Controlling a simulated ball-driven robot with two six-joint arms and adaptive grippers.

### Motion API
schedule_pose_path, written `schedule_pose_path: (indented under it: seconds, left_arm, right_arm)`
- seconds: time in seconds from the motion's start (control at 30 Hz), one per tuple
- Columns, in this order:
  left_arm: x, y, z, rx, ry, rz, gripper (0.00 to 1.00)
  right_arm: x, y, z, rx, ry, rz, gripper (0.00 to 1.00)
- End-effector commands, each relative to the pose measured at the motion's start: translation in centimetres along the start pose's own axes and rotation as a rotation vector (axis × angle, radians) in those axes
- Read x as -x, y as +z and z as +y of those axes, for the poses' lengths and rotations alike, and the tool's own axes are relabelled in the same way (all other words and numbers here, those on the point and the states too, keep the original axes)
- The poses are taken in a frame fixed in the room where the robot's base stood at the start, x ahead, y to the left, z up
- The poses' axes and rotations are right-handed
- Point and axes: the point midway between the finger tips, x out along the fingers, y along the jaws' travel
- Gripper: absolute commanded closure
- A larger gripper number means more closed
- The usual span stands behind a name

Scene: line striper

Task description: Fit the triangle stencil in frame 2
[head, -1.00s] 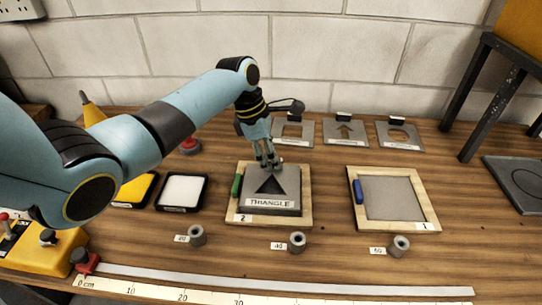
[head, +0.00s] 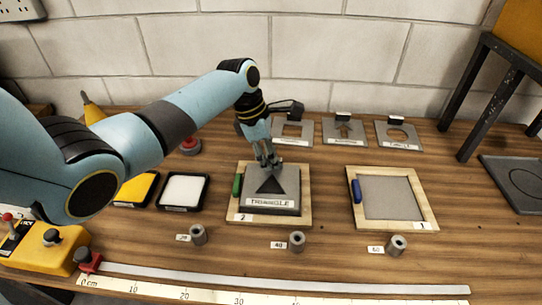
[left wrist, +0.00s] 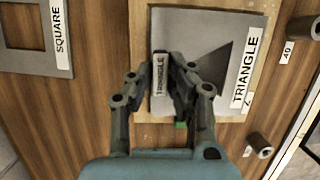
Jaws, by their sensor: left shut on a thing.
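The triangle stencil (head: 285,186) is a grey plate with a dark triangular cut-out and a "TRIANGLE" label. It lies flat within the outline of wooden frame 2 (head: 305,213), which has a green clip on its left side. My left gripper (head: 267,162) is shut on the stencil's labelled tab at its back edge. The left wrist view shows the gripper's fingers (left wrist: 172,88) on both sides of the tab, with the stencil (left wrist: 195,30) inside the frame's pale border (left wrist: 143,40). I cannot tell whether it rests fully down. My right gripper is not in view.
Wooden frame 1 (head: 428,215) with a blue clip lies to the right. Square (head: 304,143), arrow (head: 330,140) and circle (head: 385,143) stencils lie at the back. A white pad (head: 182,189) sits left of frame 2. Small grey cylinders and a ruler (head: 340,302) lie in front.

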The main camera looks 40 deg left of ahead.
Motion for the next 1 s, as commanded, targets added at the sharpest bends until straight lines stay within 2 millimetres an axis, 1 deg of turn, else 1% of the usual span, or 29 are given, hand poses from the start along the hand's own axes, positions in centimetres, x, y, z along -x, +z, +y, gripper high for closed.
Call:
schedule_pose_path:
  seconds: [0.27,1.0]
  left_arm:
    - [-0.2,-0.1,0.0,0.000,0.000,0.000,1.00]
    - [-1.6,-0.5,0.0,0.001,0.000,0.000,1.00]
  right_arm:
    - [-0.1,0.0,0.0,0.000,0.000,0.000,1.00]
    - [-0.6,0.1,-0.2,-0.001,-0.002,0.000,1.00]
